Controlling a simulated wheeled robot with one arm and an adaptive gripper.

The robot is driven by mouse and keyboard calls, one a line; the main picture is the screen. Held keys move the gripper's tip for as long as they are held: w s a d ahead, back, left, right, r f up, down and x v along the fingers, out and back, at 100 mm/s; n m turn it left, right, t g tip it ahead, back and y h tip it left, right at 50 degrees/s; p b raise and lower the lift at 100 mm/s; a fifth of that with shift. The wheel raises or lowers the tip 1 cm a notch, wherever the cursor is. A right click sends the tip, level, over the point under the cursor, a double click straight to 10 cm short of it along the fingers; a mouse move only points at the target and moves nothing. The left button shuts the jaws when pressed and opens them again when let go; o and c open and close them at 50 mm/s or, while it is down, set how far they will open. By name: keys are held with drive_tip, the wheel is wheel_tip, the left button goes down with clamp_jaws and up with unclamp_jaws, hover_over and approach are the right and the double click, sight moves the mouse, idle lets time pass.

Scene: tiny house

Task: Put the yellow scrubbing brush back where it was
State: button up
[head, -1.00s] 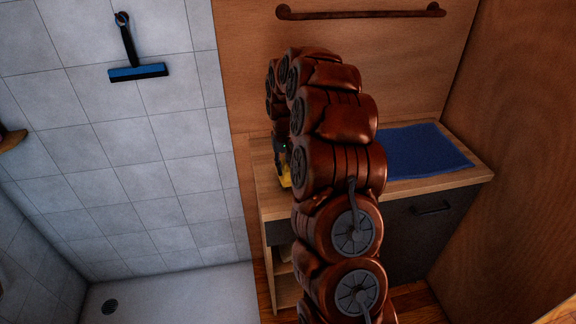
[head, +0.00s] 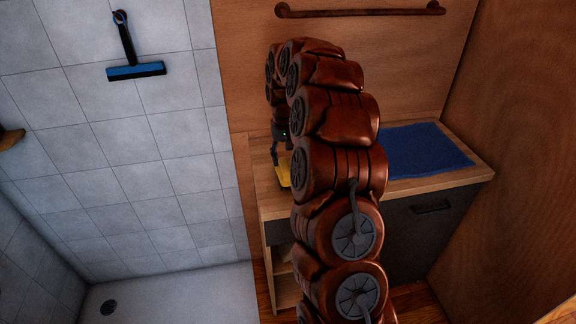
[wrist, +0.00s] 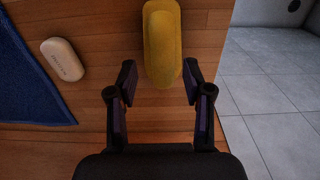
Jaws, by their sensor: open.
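The yellow scrubbing brush (wrist: 162,40) lies on the wooden counter top (wrist: 110,20) in the wrist view. In the head view only a small yellow part of the brush (head: 284,169) shows beside my arm, near the left end of the counter. My gripper (wrist: 160,72) is open and empty. Its fingers are spread to either side of the brush's near end, and most of the brush extends beyond the fingertips. In the head view my gripper (head: 281,145) is above the brush, partly hidden by my arm.
A pale soap bar (wrist: 63,59) and a blue towel (wrist: 22,80) lie left of the brush in the wrist view; the towel (head: 425,150) is right of my arm in the head view. A tiled shower (head: 130,200) with a hanging squeegee (head: 136,70) is at left. A rail (head: 360,12) is above the counter.

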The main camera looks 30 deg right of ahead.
sight(285, 164)
wheel_tip(285, 164, up, 9)
drive_tip(key=b, duration=0.2)
drive_tip(key=shift+s+a+r, duration=0.15)
drive_tip(key=shift+s+a, duration=0.1)
drive_tip(key=shift+a, duration=0.15)
drive_tip(key=s+a+r+n, duration=0.2)
drive_tip(key=s+a+n, duration=0.1)
drive_tip(key=s+a, duration=1.4)
drive_tip(key=s+a+f+g, duration=0.1)
drive_tip(key=s+a+f, duration=0.2)
drive_tip(key=s, duration=0.7)
drive_tip(key=s+a+f+n, duration=0.1)
drive_tip(key=s+a+f, duration=0.2)
drive_tip(key=s, duration=0.7)
drive_tip(key=shift+a+f+n+g, duration=0.2)
drive_tip(key=shift+f+n+g, duration=0.15)
drive_tip(key=shift+f, duration=0.25)
